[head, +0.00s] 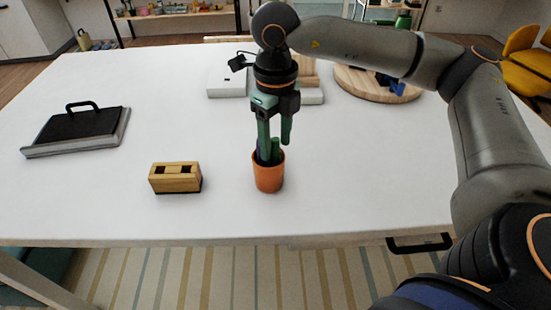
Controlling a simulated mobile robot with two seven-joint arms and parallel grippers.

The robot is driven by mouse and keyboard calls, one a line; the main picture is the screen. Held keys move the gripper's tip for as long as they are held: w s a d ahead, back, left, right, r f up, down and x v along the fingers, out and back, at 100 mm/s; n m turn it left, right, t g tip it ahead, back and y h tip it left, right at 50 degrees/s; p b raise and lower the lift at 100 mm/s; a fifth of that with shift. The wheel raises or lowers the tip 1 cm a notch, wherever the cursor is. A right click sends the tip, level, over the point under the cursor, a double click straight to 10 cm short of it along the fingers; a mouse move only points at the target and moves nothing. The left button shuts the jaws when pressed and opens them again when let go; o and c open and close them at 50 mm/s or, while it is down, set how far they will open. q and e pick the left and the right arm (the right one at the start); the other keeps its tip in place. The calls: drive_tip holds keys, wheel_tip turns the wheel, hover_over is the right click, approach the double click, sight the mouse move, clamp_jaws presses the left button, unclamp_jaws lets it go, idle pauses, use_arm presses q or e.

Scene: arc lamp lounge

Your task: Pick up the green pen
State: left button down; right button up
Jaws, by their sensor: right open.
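A terracotta cup (268,178) stands upright on the white table (340,190), close to its front edge. A green pen (275,151) stands in the cup with its upper end above the rim. A purple item (258,148) also shows at the cup's left side, mostly hidden. My right gripper (276,143) points down over the cup, open. Its green fingers are at the top of the green pen, one to each side; I cannot tell whether they touch it. My left gripper is not in view.
A wooden block with two dark slots (176,178) sits left of the cup. A dark, black-handled object on a grey base (78,132) lies at the far left. A white item (227,82) and a round wooden board (372,88) are at the back. The front right tabletop is clear.

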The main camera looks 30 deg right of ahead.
drive_tip(key=shift+f, duration=0.55)
clamp_jaws()
